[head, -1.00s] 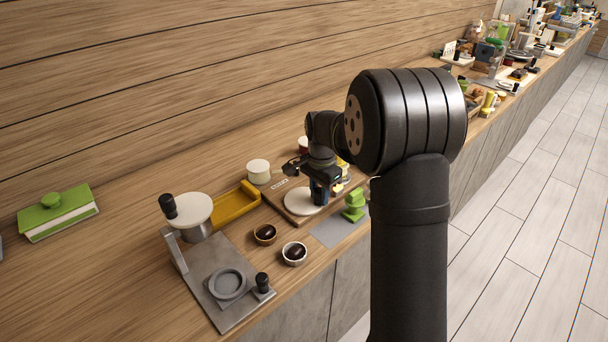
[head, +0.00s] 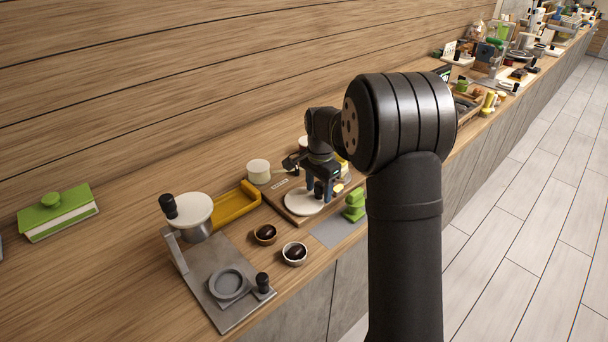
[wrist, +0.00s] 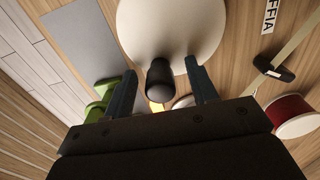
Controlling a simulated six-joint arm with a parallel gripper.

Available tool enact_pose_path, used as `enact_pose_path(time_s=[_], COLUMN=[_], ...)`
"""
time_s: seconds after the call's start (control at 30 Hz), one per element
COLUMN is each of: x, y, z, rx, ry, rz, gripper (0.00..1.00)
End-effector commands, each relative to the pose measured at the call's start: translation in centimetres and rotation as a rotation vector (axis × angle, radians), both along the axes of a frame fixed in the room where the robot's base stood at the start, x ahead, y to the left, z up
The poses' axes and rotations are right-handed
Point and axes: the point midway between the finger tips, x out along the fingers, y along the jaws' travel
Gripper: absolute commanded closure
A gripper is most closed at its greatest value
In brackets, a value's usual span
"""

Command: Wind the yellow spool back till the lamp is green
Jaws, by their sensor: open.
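My gripper (head: 320,195) is open, low over a cream disc (head: 297,203) on a wooden board. In the wrist view the disc (wrist: 150,22) fills the top. A black knob (wrist: 160,82) stands between my two fingers (wrist: 161,72), with a gap to each side. A small yellow patch (wrist: 156,106) shows below the knob; I cannot tell if it is the yellow spool. In the head view a yellow thing (head: 338,187) sits just right of my gripper, mostly hidden. I cannot make out the lamp or its colour.
A red spool (wrist: 293,115) and a strip with a black clip (wrist: 272,71) lie right in the wrist view. A green block (head: 354,206) stands right of the board. Left are a yellow tray (head: 236,207), two small bowls and a metal press (head: 232,300).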

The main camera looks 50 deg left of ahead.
Motion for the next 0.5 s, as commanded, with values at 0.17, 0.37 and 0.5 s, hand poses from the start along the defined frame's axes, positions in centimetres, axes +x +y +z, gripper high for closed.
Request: enact_pose_path(time_s=[0.17, 0.37, 0.5], x=[0.0, 0.1, 0.1], y=[-0.1, -0.1, -0.1], z=[0.0, 0.4, 1.7], rx=[-0.001, 0.000, 0.001], ry=[0.000, -0.001, -0.002], rz=[0.000, -0.001, -0.001], gripper=[0.47, 0.47, 0.47])
